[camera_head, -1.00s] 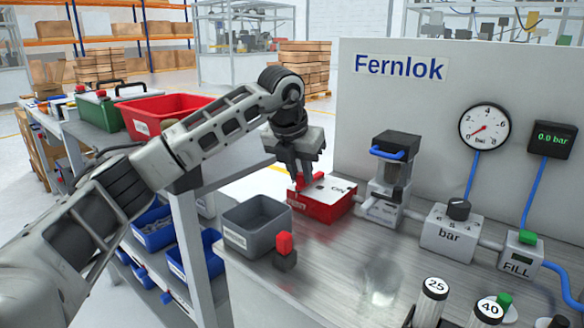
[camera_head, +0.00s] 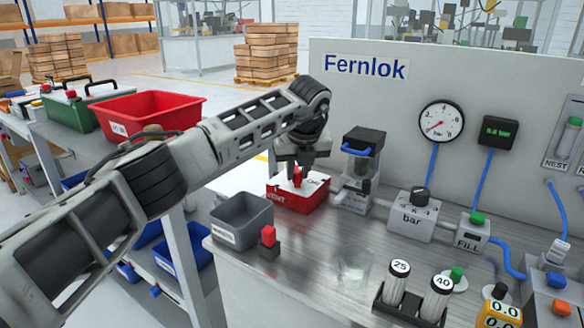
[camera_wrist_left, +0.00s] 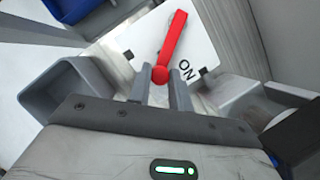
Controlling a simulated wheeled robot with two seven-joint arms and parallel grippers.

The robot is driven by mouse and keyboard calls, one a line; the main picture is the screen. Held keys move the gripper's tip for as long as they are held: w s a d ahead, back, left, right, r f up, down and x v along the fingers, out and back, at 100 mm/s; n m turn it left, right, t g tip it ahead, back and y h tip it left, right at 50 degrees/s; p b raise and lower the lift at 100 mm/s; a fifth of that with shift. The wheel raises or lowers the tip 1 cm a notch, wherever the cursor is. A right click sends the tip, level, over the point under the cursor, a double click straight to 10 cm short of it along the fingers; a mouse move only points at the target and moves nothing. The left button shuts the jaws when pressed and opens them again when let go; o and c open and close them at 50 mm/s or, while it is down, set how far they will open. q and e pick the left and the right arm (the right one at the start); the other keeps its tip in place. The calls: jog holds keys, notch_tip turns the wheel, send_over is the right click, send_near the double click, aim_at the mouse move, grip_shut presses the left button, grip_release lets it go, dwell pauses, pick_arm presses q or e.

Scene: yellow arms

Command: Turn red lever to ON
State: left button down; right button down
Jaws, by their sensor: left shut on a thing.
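The red lever (camera_wrist_left: 170,45) sits on a white-topped red box (camera_head: 300,196) at the back of the bench. In the left wrist view the lever slants up and to the right, and the printed word ON is to the right of its pivot end. My left gripper (camera_head: 298,176) reaches down over the box from above. Its fingers (camera_wrist_left: 160,92) are shut on the red lever near its rounded end. The lever is partly hidden by the fingers in the head view. My right gripper is not in view.
A grey bin (camera_head: 240,222) and a small red-topped block (camera_head: 268,242) stand in front of the box. A valve unit with a blue handle (camera_head: 357,150) stands close to its right. The bar dial block (camera_head: 412,222) is further right.

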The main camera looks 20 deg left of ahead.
pick_arm(q)
jog(key=shift+w+d+r, duration=0.1)
jog(key=shift+d, duration=0.05)
dwell(0.3)
jog(key=c, duration=1.3)
grip_release()
jog(key=v, duration=1.6)
jog(key=shift+b, duration=0.35)
